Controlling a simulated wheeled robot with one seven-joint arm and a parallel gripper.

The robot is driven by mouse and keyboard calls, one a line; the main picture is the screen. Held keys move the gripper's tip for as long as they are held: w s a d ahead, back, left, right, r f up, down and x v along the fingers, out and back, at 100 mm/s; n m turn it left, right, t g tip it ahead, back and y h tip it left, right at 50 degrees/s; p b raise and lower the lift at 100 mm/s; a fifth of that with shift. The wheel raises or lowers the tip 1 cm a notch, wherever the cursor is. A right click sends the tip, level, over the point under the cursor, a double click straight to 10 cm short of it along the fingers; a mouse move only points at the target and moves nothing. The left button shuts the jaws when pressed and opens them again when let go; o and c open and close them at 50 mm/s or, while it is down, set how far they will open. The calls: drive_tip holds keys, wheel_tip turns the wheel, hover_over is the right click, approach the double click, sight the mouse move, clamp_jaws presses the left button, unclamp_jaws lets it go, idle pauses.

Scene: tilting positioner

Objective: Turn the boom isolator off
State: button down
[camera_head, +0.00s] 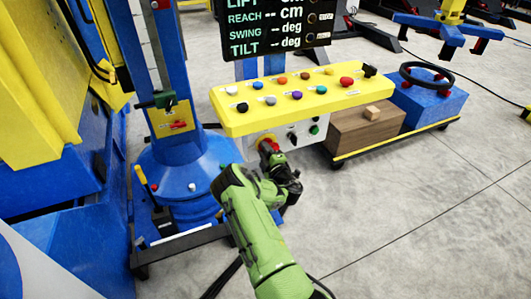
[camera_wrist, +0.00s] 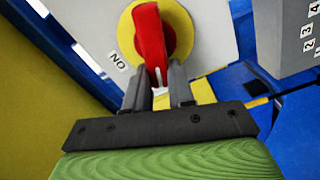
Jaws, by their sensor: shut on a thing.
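A red rotary handle on a round yellow plate (camera_wrist: 182,30) is on a light grey panel; in the wrist view the handle (camera_wrist: 150,35) stands near upright, with a white mark near its lower end. A tilted "ON" label (camera_wrist: 118,61) is to the left of the plate. The same red switch shows partly in the head view (camera_head: 267,144), below the yellow console, mostly hidden by my gripper. My gripper (camera_wrist: 158,75) is shut on the lower end of the red handle, one finger on each side. No name for this switch is readable.
The yellow console (camera_head: 235,127) with several coloured knobs overhangs the switch. Another red handle sits on a yellow plate (camera_head: 178,119) on the blue column at left. A wooden crate (camera_head: 365,132) and blue box (camera_head: 428,105) stand at right.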

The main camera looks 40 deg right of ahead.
drive_tip(key=shift+a+f+n+b, duration=0.1)
drive_tip(key=shift+f+n+b, duration=0.15)
drive_tip(key=shift+n+b, duration=0.45)
drive_tip(key=shift+f+n+b, duration=0.25)
drive_tip(key=shift+n, duration=0.85)
drive_tip(key=c, duration=1)
unclamp_jaws()
drive_tip(key=shift+o, duration=0.2)
